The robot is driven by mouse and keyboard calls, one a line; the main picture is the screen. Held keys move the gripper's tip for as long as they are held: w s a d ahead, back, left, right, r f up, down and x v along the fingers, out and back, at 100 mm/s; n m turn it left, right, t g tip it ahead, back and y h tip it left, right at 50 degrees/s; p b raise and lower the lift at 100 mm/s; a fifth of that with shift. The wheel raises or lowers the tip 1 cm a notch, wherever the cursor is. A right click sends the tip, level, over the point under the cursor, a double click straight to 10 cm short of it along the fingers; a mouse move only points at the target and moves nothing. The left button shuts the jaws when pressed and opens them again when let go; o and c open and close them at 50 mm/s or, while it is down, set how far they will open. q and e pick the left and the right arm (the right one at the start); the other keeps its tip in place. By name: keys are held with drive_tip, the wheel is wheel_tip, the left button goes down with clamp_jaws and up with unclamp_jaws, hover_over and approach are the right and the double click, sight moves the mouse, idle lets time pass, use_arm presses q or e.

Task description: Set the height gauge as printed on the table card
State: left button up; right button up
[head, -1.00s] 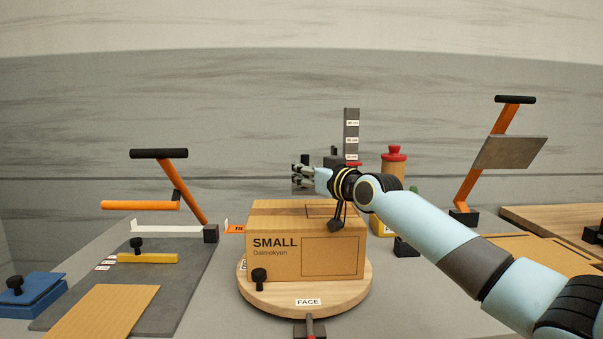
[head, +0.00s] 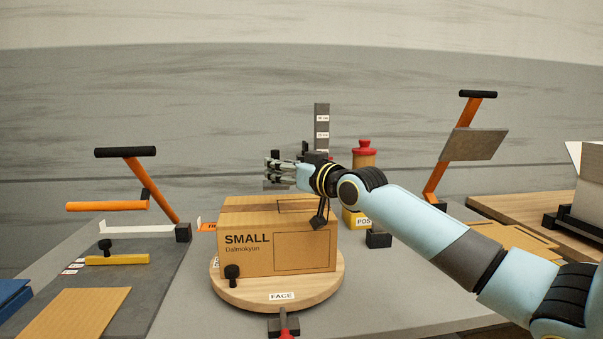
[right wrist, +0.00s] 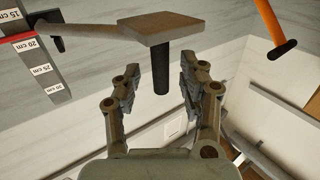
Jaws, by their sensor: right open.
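The height gauge is a dark upright post (head: 322,125) with white labels, standing behind the box. In the right wrist view the post (right wrist: 43,55) shows upside down, with labels 15, 20, 25 and 30 cm. A red strip crosses it between the 15 and 20 cm labels. A flat brown-grey plate (right wrist: 160,28) with a black peg (right wrist: 161,75) shows beside it. My right gripper (head: 275,170) is open above the box's back; in the wrist view its fingers (right wrist: 158,80) lie either side of the peg. My left gripper is not in view. No readable table card shows.
A cardboard box (head: 255,255) marked SMALL sits on a round wooden turntable (head: 327,288). Orange levers stand left (head: 155,180) and right (head: 450,155). A red-topped post (head: 364,160) is behind my right arm. A white box (head: 590,180) is at the right edge.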

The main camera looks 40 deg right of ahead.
drive_tip(key=s, duration=0.9)
drive_tip(key=shift+d, duration=0.2)
